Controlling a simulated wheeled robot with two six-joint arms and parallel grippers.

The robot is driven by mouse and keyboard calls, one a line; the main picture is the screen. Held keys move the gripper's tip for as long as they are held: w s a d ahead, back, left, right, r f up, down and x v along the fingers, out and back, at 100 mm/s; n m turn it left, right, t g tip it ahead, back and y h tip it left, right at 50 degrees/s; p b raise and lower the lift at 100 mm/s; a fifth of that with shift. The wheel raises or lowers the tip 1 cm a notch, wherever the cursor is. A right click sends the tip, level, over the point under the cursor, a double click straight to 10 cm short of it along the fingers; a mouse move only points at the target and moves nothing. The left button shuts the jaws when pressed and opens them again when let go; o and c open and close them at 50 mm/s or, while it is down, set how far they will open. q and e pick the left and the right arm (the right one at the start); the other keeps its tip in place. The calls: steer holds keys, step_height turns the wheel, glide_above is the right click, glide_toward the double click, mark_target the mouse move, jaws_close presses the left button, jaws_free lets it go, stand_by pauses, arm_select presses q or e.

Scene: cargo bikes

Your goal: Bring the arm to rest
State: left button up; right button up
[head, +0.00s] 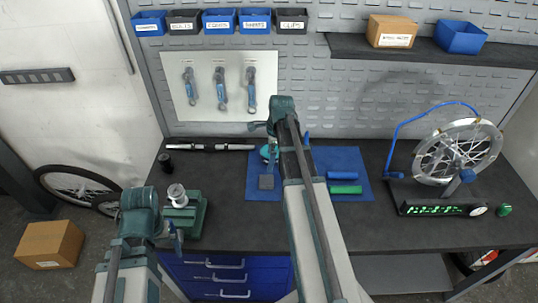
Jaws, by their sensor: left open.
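My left arm comes in at the lower left, and its teal joint shows in front of the bench. My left gripper (177,239) is small in the picture, beside a green block-like fixture (196,222). It is open and I see nothing held in it. My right arm reaches up through the middle over the bench (232,232), its teal joint in front of the pegboard's lower part. My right gripper (268,168) is small and partly hidden by its own arm above the blue mat (352,159); its jaws are not clear.
A blue grip (341,175) and a green grip (345,189) lie on the mat. A silver bar (210,147) lies behind. A wheel stand (425,198) with a spoked wheel (458,152) stands at right. A cardboard box (48,244) is on the floor at left.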

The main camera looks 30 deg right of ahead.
mark_target(266, 179)
steer(key=shift+f, duration=0.15)
steer(key=f+b, duration=0.4)
steer(key=a+f+b, duration=0.1)
steer(key=f+b, duration=0.3)
steer(key=w+f+b, duration=0.1)
steer(key=f+b, duration=0.3)
steer(key=shift+a, duration=0.15)
steer(key=shift+r, duration=0.1)
steer(key=shift+s+r, duration=0.1)
step_height(266, 179, up, 13)
steer(key=d+p, duration=0.1)
steer(key=p, duration=1.2)
steer(key=f+b, duration=0.9)
steer(key=a+f+b, duration=0.1)
steer(key=f+b, duration=0.3)
steer(key=shift+f, duration=0.25)
steer(key=r+p, duration=0.4)
steer(key=shift+s+a+r, duration=0.2)
steer(key=shift+a+r, duration=0.05)
steer(key=shift+r, duration=0.15)
steer(key=s+a, duration=0.6)
steer(key=a, duration=0.1)
steer(key=s+a+p, duration=0.1)
steer(key=s+a, duration=0.2)
steer(key=a, duration=0.1)
steer(key=shift+s+a+r, duration=0.2)
steer(key=shift+a+r, duration=0.05)
steer(key=shift+r, duration=0.1)
